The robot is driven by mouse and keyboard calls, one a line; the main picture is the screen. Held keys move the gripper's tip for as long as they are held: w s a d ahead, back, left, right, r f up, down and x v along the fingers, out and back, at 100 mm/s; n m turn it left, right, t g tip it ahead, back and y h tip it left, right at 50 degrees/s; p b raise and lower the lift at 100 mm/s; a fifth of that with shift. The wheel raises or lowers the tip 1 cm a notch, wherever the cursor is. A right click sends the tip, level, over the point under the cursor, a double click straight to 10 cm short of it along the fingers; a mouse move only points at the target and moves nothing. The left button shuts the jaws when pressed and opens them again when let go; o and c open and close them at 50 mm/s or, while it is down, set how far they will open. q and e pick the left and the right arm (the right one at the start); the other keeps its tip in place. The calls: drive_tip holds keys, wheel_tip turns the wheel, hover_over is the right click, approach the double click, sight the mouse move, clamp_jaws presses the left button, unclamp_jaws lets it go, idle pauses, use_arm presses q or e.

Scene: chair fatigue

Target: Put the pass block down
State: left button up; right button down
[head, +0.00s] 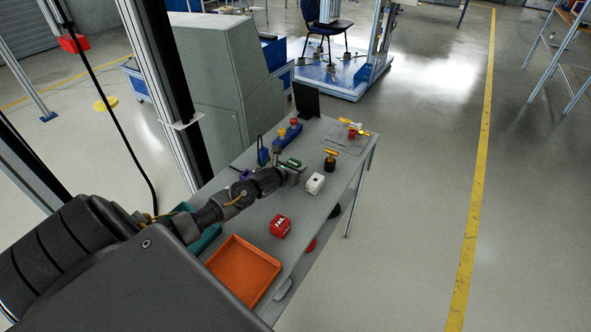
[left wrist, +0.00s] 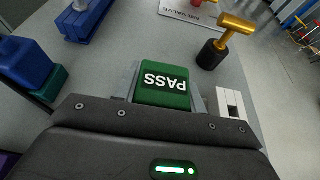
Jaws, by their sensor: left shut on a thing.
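The green pass block (left wrist: 165,88) is between the fingers of my left gripper (left wrist: 167,98), with its white "PASS" lettering upside down in the left wrist view. In the head view, the left gripper (head: 294,167) is shut on the pass block (head: 294,162) over the middle of the grey table (head: 328,213). I cannot tell whether the block touches the tabletop. My right gripper is not in view.
A white block (head: 315,184) stands just right of the gripper. A red block (head: 280,227) and an orange tray (head: 276,263) are nearer. A black fixture with a yellow handle (head: 330,160) and a blue button box (head: 288,134) stand farther back. Bare tabletop lies around the red block.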

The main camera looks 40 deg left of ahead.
use_arm(q)
drive_tip(key=shift+f, duration=0.85)
drive_tip(key=shift+f, duration=0.15)
drive_tip(key=o, duration=1)
drive_tip(key=shift+r, duration=0.25)
drive_tip(key=b+v, duration=0.1)
drive_tip(key=v, duration=1.1)
